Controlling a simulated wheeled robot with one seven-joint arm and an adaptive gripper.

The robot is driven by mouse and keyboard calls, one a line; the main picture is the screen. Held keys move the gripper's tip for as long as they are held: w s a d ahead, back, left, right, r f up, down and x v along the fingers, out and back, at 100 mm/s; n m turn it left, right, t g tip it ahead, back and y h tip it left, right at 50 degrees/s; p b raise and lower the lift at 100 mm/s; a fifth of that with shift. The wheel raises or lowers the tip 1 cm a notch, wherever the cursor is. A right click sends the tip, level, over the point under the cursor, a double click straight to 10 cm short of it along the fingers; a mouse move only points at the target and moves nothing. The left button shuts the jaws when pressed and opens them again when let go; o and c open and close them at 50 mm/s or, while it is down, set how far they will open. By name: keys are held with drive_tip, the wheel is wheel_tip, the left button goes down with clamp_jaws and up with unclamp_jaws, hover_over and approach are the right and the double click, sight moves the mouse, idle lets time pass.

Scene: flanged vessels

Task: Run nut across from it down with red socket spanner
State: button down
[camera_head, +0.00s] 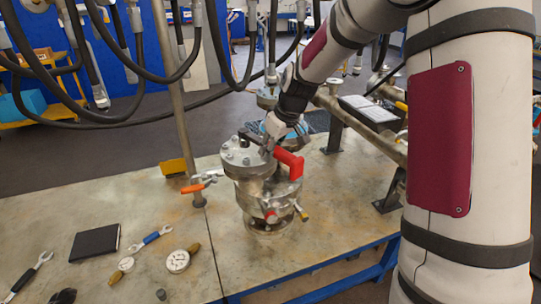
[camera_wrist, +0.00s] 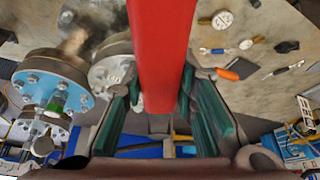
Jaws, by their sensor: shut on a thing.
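My gripper (camera_head: 272,143) is shut on the red socket spanner (camera_head: 291,162), just above the flange of the metal vessel (camera_head: 262,185). In the wrist view the red spanner handle (camera_wrist: 163,50) runs between the two green-padded fingers and hides much of what lies beyond it. The vessel's top flange (camera_head: 240,152) carries several bolts and nuts around its rim. I cannot tell whether the spanner's socket sits on a nut. Part of a bolted flange (camera_wrist: 112,72) shows left of the handle in the wrist view.
A black notebook (camera_head: 95,242), a blue-handled spanner (camera_head: 150,238) and gauges (camera_head: 178,261) lie on the table at the left. Hoses hang overhead. A pipe (camera_head: 365,130) runs behind at the right.

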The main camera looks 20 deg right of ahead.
wheel_tip(320, 180, down, 4)
drive_tip(key=shift+f+b, duration=0.1)
drive_tip(key=shift+b, duration=0.5)
drive_tip(key=shift+f, duration=1.3)
